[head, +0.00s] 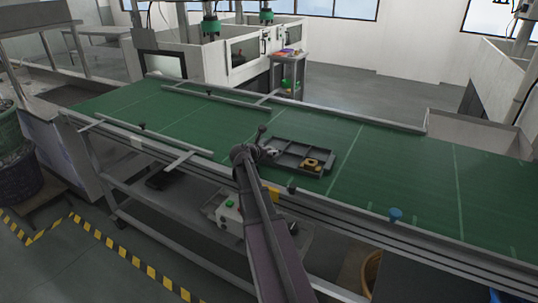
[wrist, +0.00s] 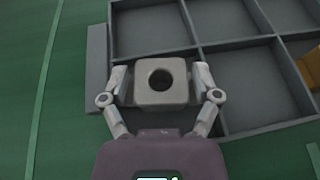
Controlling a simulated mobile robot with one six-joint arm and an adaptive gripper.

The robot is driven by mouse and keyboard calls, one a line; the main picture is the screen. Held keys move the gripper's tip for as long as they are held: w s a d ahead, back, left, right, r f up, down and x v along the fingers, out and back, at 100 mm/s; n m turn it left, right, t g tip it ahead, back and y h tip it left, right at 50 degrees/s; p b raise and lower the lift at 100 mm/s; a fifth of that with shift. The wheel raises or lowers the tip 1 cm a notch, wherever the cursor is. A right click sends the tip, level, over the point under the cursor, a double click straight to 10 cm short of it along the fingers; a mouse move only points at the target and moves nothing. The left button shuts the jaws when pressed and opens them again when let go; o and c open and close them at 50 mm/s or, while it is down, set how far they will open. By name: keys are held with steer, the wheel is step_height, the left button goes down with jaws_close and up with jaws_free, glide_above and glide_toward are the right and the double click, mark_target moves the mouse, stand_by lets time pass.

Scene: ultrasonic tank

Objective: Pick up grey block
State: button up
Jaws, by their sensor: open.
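The grey block (wrist: 160,98) shows in the wrist view as a light grey, rounded square piece with a dark round hole in its top. It lies between the two fingers of my gripper (wrist: 160,88), which are spread on its left and right sides. Whether the fingers touch it I cannot tell. Below it in the wrist view is the near left part of a dark grey divided tray (wrist: 232,131). In the head view my gripper (head: 268,150) is over the left end of the tray (head: 318,149), and my arm partly hides the block.
A yellow-brown block (head: 311,164) sits in the tray's right part and shows at the right edge of the wrist view (wrist: 313,68). The tray rests on a green belt (head: 400,180) with metal side rails. The belt right of the tray is clear.

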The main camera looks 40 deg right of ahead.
stand_by(0.4)
steer(key=c, duration=1)
steer(key=shift+r, duration=0.15)
step_height(320, 180, up, 4)
steer(key=p, duration=0.3)
steer(key=shift+f+p, duration=0.25)
steer(key=shift+p, duration=0.1)
steer(key=s+a, duration=0.2)
steer(key=a, duration=0.2)
steer(key=s+a+p, duration=0.1)
steer(key=s+a, duration=0.1)
steer(key=a, duration=0.3)
steer(key=s+a+r, duration=0.1)
steer(key=s+a, duration=0.2)
steer(key=a, duration=0.2)
steer(key=shift+s+a+r, duration=0.1)
steer(key=shift+a, duration=0.05)
